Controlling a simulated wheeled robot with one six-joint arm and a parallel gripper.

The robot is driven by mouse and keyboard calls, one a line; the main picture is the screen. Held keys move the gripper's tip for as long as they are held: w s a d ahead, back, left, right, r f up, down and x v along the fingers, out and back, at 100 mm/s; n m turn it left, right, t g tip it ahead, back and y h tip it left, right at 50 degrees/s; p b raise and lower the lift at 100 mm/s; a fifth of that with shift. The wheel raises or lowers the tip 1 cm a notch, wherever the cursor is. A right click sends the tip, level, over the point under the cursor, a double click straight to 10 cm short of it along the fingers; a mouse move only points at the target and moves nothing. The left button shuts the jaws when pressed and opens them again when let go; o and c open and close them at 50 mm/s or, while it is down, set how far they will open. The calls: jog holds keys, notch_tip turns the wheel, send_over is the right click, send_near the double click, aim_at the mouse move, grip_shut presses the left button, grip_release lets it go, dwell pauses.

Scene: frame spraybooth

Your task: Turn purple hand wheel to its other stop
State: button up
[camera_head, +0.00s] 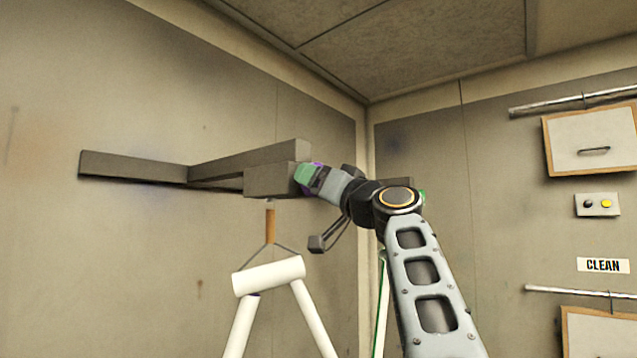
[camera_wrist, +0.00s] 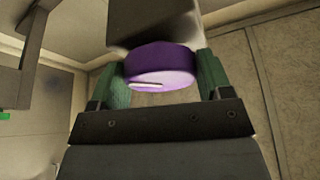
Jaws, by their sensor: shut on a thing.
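The purple hand wheel (camera_wrist: 162,66) sits between the two green fingers of my gripper (camera_wrist: 160,78) in the wrist view. A pale mark shows on its face at the lower left. Both fingers press on its sides, so my gripper is shut on it. The wheel is mounted at the end of a grey block (camera_wrist: 152,22). In the head view only a thin purple edge of the wheel (camera_head: 317,165) shows beside my gripper (camera_head: 306,174); the rest is hidden by the gripper. The block there is the end of a grey beam (camera_head: 268,180) on the left wall.
A white frame (camera_head: 268,275) hangs from an orange-brown piece below the beam. The right wall holds a panel with a handle (camera_head: 593,138), a button box (camera_head: 597,205), a CLEAN sign (camera_head: 603,265) and metal rails. The ceiling is close above.

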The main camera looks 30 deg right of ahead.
jog(key=m+h, duration=0.1)
jog(key=m+h+p, duration=0.1)
jog(key=m, duration=0.3)
jog(key=shift+a+r+h+p, duration=0.15)
jog(key=shift+r+h+p, duration=0.1)
jog(key=shift+h+p, duration=0.15)
jog(key=shift+s+m+g+h+p, duration=0.1)
jog(key=shift+m+g+h+p, duration=0.3)
jog(key=shift+m, duration=0.75)
jog(key=shift+m+g+h+p, duration=0.1)
jog(key=shift+m+h+p, duration=0.5)
jog(key=shift+m, duration=0.55)
jog(key=shift+f+m, duration=0.1)
jog(key=shift+m, duration=0.2)
jog(key=o, duration=0.9)
jog(key=shift+b+v, duration=3.3)
jog(key=shift+v, duration=3.6)
